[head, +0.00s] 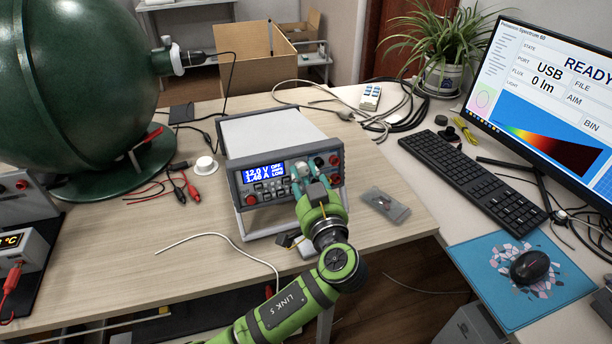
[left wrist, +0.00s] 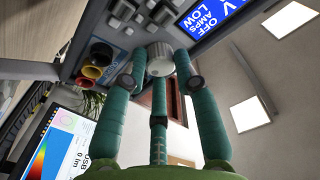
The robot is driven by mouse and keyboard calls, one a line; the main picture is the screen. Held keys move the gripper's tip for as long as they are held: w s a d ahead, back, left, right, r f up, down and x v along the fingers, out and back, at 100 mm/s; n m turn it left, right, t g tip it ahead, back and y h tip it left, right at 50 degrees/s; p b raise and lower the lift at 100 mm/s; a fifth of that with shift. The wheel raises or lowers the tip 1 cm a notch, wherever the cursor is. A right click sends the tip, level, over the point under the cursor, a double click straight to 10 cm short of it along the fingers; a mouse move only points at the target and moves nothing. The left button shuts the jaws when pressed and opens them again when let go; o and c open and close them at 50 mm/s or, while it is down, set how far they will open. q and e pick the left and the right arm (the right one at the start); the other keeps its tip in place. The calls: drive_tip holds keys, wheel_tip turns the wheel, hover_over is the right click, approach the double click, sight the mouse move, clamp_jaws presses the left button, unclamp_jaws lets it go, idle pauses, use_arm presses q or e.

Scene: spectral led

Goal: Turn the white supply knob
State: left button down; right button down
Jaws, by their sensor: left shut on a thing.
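The power supply (head: 283,209) stands on the wooden desk, its front panel facing me. Its blue display (head: 263,172) reads 12.0 V, 1.48 A, OFF and AMPS LOW. My left gripper (head: 308,182) is at the panel, right of the display, and covers much of the controls there. In the left wrist view, the pale supply knob (left wrist: 160,60) sits between the teal fingertips of the left gripper (left wrist: 160,75), which is shut on it. The knob's pointer mark cannot be made out. My right gripper is not in view.
Red and black sockets (left wrist: 97,60) sit near the knob. A small grey box (head: 386,204) lies right of the supply. A white round piece (head: 206,166) and red clip leads (head: 186,188) lie left. A white cable (head: 225,237) crosses the front desk. The monitor (head: 545,95) stands at right.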

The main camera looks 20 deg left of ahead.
use_arm(q)
drive_tip(key=shift+r+m+p, duration=0.3)
drive_tip(key=shift+p, duration=0.05)
drive_tip(key=shift+a+r+m+h+p, duration=0.15)
drive_tip(key=shift+m+h+p, duration=0.25)
drive_tip(key=shift+m+p, duration=0.5)
drive_tip(key=m+p, duration=0.4)
drive_tip(key=m+h+p, duration=0.1)
drive_tip(key=m+p, duration=0.3)
drive_tip(key=r+m+h+p, duration=0.1)
drive_tip(key=m+p, duration=0.2)
drive_tip(key=p, duration=0.1)
drive_tip(key=shift+m+g+p, duration=0.3)
drive_tip(key=shift+m+p, duration=0.05)
drive_tip(key=shift+m, duration=0.05)
drive_tip(key=m+g+p, duration=0.1)
drive_tip(key=m+p, duration=0.3)
drive_tip(key=p, duration=0.1)
drive_tip(key=m+g+p, duration=0.1)
drive_tip(key=m+p, duration=0.4)
drive_tip(key=p, duration=0.1)
drive_tip(key=shift+w, duration=0.15)
drive_tip(key=m+p, duration=0.2)
drive_tip(key=shift+f+m+g, duration=0.1)
drive_tip(key=shift+m+g, duration=0.2)
drive_tip(key=shift+g, duration=0.1)
drive_tip(key=shift+f+m+p, duration=0.15)
drive_tip(key=shift+m+p, duration=0.25)
drive_tip(key=shift+f, duration=0.1)
